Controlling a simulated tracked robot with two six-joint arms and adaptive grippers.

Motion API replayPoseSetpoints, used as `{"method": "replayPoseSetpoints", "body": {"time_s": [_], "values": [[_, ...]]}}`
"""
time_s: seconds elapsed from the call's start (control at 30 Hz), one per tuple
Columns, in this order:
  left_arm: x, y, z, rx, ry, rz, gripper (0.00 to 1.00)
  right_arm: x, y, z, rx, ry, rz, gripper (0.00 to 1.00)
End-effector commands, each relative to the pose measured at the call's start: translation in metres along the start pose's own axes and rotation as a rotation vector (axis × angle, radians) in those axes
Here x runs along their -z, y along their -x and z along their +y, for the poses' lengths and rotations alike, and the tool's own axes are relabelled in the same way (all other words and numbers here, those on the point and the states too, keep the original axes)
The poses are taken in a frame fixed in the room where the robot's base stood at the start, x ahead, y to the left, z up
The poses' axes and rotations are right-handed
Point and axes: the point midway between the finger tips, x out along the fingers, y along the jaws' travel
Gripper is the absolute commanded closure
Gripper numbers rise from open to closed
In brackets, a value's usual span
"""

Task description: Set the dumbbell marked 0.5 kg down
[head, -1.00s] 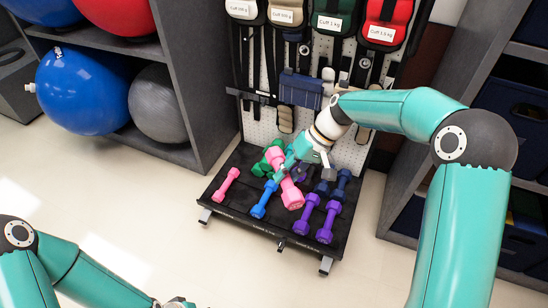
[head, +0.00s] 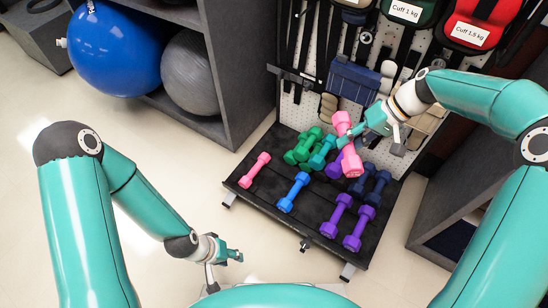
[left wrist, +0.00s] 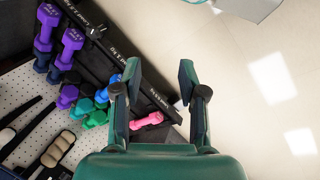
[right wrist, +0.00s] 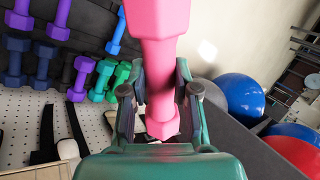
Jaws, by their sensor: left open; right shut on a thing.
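My right gripper (head: 356,136) is shut on a large pink dumbbell (head: 351,161), held above the black rack tray (head: 309,207). In the right wrist view the pink dumbbell (right wrist: 160,50) passes between the fingers (right wrist: 157,92), its handle in the grip. I cannot read a weight mark on it. A smaller pink dumbbell (head: 255,170) lies at the tray's left end; it also shows in the left wrist view (left wrist: 147,121). My left gripper (head: 232,256) is open and empty over the floor in front of the tray; its fingers (left wrist: 158,84) are spread.
Blue (head: 293,192), green (head: 303,147) and purple (head: 336,216) dumbbells lie on the tray, with darker ones (head: 378,188) at right. Cuffs (head: 474,24) hang on the pegboard behind. A ball shelf (head: 240,70) stands left.

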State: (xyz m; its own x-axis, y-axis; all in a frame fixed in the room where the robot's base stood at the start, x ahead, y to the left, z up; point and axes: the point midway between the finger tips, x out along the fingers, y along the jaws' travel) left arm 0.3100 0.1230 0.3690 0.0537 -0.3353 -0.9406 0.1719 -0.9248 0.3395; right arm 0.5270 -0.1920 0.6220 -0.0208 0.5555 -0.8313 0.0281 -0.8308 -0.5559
Motion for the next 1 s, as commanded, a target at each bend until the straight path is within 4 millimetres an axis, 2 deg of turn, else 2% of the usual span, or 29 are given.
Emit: {"method": "replayPoseSetpoints", "body": {"time_s": [0.13,0.3,0.47,0.67,0.8,1.0], "values": [[0.0,0.0,0.0,0.0,0.0,0.0,0.58,-0.004,0.007,0.008,0.0,-0.018,0.014,1.0],[0.0,-0.001,0.0,0.0,-0.001,0.0,0.33,-0.004,0.005,0.012,-0.001,-0.032,0.022,1.0],[0.0,-0.006,-0.002,0.0,-0.001,0.0,0.33,0.011,-0.017,0.015,-0.005,-0.063,0.041,1.0],[0.0,-0.017,-0.006,0.0,-0.001,0.0,0.33,0.048,-0.074,0.018,-0.014,-0.146,0.092,1.0],[0.0,-0.025,-0.009,0.0,-0.001,0.0,0.33,0.077,-0.126,0.019,-0.019,-0.222,0.142,1.0],[0.0,-0.037,-0.013,0.0,0.0,0.0,0.33,0.11,-0.204,0.018,-0.019,-0.333,0.216,1.0]]}}
